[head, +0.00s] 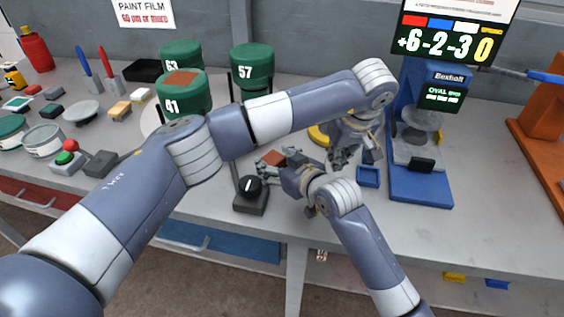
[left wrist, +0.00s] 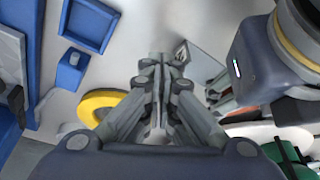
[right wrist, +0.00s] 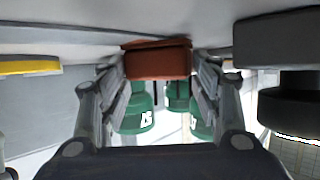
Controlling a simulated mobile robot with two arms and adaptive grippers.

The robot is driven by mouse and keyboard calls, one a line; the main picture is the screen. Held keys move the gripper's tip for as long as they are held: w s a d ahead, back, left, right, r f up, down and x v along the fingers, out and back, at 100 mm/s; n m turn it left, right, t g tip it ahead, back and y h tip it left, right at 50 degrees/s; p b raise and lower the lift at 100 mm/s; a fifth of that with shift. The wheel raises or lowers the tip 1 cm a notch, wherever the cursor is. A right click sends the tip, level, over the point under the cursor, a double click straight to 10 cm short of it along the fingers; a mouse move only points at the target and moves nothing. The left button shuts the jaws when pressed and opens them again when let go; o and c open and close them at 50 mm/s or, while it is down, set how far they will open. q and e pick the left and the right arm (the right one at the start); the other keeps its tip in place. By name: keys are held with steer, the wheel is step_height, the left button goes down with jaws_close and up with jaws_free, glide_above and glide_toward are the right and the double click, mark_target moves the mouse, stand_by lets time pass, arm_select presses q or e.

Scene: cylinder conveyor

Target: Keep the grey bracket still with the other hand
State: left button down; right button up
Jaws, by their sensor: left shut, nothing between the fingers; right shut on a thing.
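My right gripper (head: 283,160) is low over the bench, its fingers closed on either side of a reddish-brown block (head: 272,157). The block (right wrist: 156,62) spans the gap between the fingertips in the right wrist view. I cannot clearly pick out a grey bracket; a light grey plate-like piece (left wrist: 205,64) shows beside the right gripper's fingers in the left wrist view. My left gripper (head: 338,162) points down just right of the right gripper, shut and empty. Its fingertips (left wrist: 158,66) meet in the left wrist view, close to the plate but apparently apart from it.
A yellow ring (left wrist: 97,103) and a small blue tray (head: 368,176) lie near the left gripper. A black knob box (head: 250,197) stands in front of the right gripper. A blue test stand (head: 420,185) is at right. Green drums (head: 252,66) stand behind.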

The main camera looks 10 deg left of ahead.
steer(key=shift+d+f, duration=0.15)
steer(key=shift+f, duration=0.15)
steer(key=shift+d, duration=2.25)
steer(key=shift+a, duration=0.1)
steer(key=shift+a, duration=2.25)
steer(key=shift+d, duration=0.1)
steer(key=shift+d+f, duration=0.1)
steer(key=shift+d, duration=2.1)
